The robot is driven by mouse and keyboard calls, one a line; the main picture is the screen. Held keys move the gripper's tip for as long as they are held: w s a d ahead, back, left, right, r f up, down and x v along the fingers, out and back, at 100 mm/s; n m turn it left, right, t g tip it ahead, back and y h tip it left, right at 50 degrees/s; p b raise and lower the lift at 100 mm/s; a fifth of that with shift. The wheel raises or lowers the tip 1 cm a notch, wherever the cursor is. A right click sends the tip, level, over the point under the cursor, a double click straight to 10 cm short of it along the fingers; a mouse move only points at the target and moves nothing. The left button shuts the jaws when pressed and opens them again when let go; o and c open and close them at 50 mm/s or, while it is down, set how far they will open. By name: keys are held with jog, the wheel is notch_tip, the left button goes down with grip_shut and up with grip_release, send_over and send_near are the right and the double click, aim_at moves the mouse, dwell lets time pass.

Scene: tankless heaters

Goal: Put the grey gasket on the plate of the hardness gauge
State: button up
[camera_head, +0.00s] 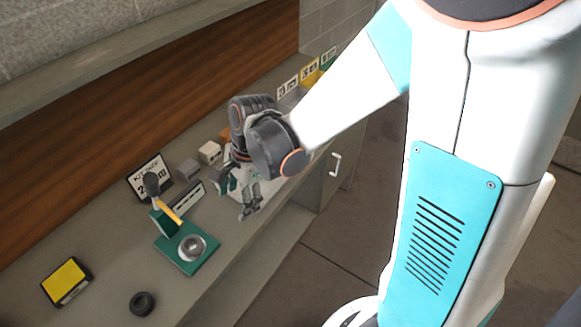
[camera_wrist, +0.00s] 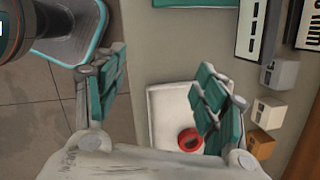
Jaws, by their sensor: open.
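A dark grey ring (camera_head: 142,302), which looks like the grey gasket, lies flat on the counter at the lower left of the head view. The hardness gauge (camera_head: 172,222) has a green base, a yellow lever and a round metal plate (camera_head: 192,247); no gasket shows on the plate. My gripper (camera_head: 250,205) is right of the gauge, above the counter, open and empty. In the wrist view its green-padded fingers (camera_wrist: 165,95) stand wide apart. A green edge (camera_wrist: 195,2), probably the gauge base, shows at the top there. The gasket is not in the wrist view.
A white tray (camera_wrist: 165,105) with a red ring (camera_wrist: 190,140) lies beneath my gripper. Grey, beige and orange blocks (camera_wrist: 268,112) and several label signs line the back. A yellow-faced box (camera_head: 67,282) stands left of the gasket. The counter between gasket and gauge is clear.

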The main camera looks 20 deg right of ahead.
jog(key=s+d+r+n+t+h, duration=0.1)
jog(key=s+d+r+n+t, duration=0.2)
jog(key=d+r+n, duration=0.3)
jog(key=s+d+r+n+t+h, duration=0.1)
jog(key=s+d+r+n+t, duration=0.3)
jog(key=s+d+r+n, duration=0.2)
jog(key=shift+s+d+r+n+h, duration=0.2)
jog(key=shift+s+r+n+h, duration=0.15)
jog(key=shift+r+n, duration=1.35)
jog(key=shift+r+m, duration=0.25)
jog(key=shift+m, duration=0.05)
